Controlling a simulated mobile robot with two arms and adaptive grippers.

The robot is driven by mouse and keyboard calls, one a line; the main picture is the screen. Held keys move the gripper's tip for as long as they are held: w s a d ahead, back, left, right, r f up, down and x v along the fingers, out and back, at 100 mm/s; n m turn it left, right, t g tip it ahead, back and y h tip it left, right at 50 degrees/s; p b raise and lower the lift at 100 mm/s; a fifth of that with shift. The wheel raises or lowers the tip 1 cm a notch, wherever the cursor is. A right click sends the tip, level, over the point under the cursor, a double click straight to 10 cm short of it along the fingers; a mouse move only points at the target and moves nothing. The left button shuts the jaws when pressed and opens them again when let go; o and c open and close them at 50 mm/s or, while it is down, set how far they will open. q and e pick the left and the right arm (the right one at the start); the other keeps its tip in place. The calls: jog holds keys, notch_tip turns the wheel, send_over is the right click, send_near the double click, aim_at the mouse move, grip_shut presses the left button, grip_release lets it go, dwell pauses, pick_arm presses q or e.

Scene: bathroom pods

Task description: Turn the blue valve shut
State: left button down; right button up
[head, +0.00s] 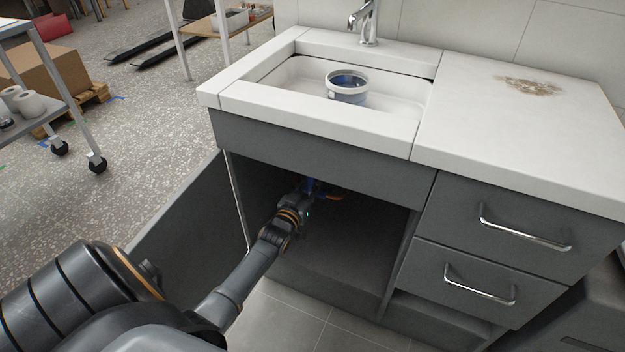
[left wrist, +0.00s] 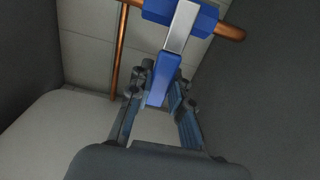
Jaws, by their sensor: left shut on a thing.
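The blue valve (left wrist: 207,17) sits on a copper pipe (left wrist: 230,31) inside the open sink cabinet. Its lever has a silver upper part (left wrist: 181,27) and a blue grip end (left wrist: 157,88), and it points across the pipe, toward my gripper. My left gripper (left wrist: 163,92) is shut on the blue grip end, with one finger on each side. In the head view my left arm reaches into the cabinet, and the blue valve (head: 311,184) shows only as a small patch beyond the left gripper (head: 303,194). My right gripper is not in view.
The cabinet's door (head: 185,222) stands open at the left. The drawers (head: 500,238) bound the opening on the right. Above, a sink (head: 290,98) holds a white and blue tub (head: 347,90). A second copper pipe (left wrist: 120,50) runs upright beside the valve.

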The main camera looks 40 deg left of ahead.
pick_arm(q)
jog(key=shift+w+r, duration=0.1)
jog(key=shift+r, duration=0.15)
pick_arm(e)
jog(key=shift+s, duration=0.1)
pick_arm(q)
jog(key=c, duration=1.2)
grip_release()
jog(key=shift+f, duration=0.1)
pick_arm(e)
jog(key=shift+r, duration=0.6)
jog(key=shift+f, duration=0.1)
